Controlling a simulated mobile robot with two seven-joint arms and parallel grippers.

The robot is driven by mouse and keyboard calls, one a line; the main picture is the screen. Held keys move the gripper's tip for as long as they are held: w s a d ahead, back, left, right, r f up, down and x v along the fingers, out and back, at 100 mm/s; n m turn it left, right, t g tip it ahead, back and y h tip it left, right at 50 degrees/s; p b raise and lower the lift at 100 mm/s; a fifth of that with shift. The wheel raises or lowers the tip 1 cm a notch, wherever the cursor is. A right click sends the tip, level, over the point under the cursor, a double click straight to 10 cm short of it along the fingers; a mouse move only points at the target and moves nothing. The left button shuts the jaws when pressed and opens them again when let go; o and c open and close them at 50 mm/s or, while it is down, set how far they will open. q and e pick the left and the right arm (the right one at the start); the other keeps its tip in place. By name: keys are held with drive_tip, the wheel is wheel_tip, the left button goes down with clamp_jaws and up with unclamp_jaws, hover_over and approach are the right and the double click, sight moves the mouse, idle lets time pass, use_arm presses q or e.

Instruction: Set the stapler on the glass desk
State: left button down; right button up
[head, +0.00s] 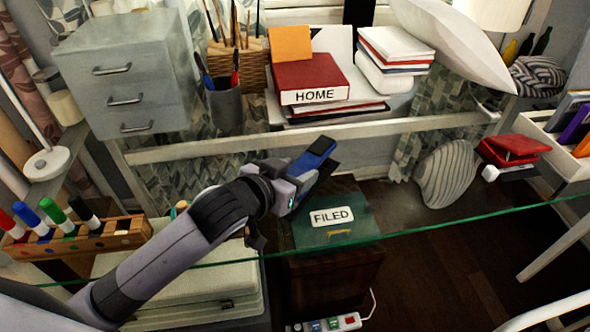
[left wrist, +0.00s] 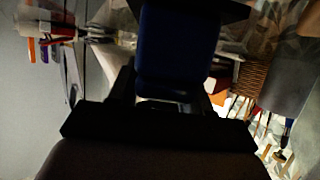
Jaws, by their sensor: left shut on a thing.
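The stapler (head: 316,155), blue on top with a dark lower part, is held in my left gripper (head: 303,178). The gripper is shut on it and holds it tilted, its far end pointing up and right. In the left wrist view, the stapler (left wrist: 180,45) shows as a dark blue block between the fingers. The glass desk shows as a clear pane with a green edge (head: 480,214) running across the head view. The stapler appears above the line of this edge; the gap to the glass cannot be told. My right gripper is not in view.
A wooden rack (head: 85,238) with several markers stands at left. A dark cabinet with a green "FILED" top (head: 335,228) shows below the gripper. Behind are grey drawers (head: 125,75), a pencil cup (head: 224,108) and a red "HOME" binder (head: 312,80). A striped cushion (head: 447,174) lies at right.

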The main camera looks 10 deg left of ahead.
use_arm(q)
drive_tip(key=c, duration=0.8)
unclamp_jaws()
drive_tip(key=shift+f, duration=0.1)
drive_tip(key=o, duration=0.3)
drive_tip(key=shift+r, duration=0.2)
drive_tip(key=p+v, duration=0.1)
drive_tip(key=v, duration=1.1)
drive_tip(key=shift+s+a, duration=0.1)
